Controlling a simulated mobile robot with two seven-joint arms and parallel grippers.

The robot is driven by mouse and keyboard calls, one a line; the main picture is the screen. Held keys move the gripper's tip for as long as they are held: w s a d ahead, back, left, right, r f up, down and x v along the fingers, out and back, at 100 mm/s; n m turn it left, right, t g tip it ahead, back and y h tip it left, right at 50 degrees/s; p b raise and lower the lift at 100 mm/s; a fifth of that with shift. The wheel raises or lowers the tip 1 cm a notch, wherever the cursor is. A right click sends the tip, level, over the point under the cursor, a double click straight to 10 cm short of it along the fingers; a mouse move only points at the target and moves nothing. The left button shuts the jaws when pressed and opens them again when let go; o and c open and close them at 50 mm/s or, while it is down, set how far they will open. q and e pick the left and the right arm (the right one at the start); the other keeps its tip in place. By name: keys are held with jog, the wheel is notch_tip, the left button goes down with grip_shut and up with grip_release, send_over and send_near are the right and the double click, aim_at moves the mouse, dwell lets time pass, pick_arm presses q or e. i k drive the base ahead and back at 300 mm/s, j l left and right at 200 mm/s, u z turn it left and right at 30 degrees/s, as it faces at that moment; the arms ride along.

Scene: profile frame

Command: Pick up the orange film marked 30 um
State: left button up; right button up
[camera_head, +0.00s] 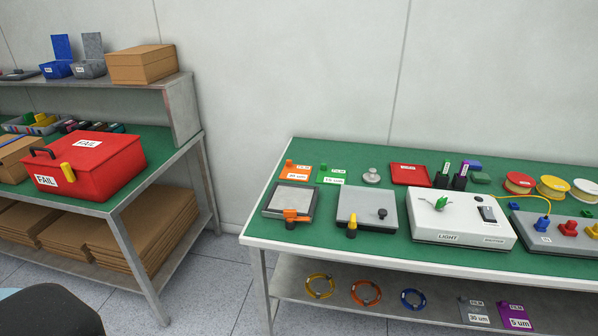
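An orange film (297,172) with a small orange knob lies at the back left of the right-hand green-topped table (265,215). It has a white label whose number is too small to read surely. A green film (332,175) with a green knob lies just to its right. On the lower shelf, a grey film (474,311) has a label that seems to read 30 um, and a purple film (515,315) is marked 5 um. Neither of my grippers shows. A dark rounded shape at the lower left corner seems to be part of me.
In front of the orange film stand a grey plate device (291,197), another plate device (367,208) and a white light box (460,225). A red FAIL box (85,165) sits on the left table. Bare floor (215,275) lies between the tables.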

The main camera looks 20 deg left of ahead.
aim_at(290, 172)
jog(key=i+j, duration=0.4)
jog(key=i, duration=0.15)
jog(key=i+j, duration=0.45)
jog(key=i, duration=0.1)
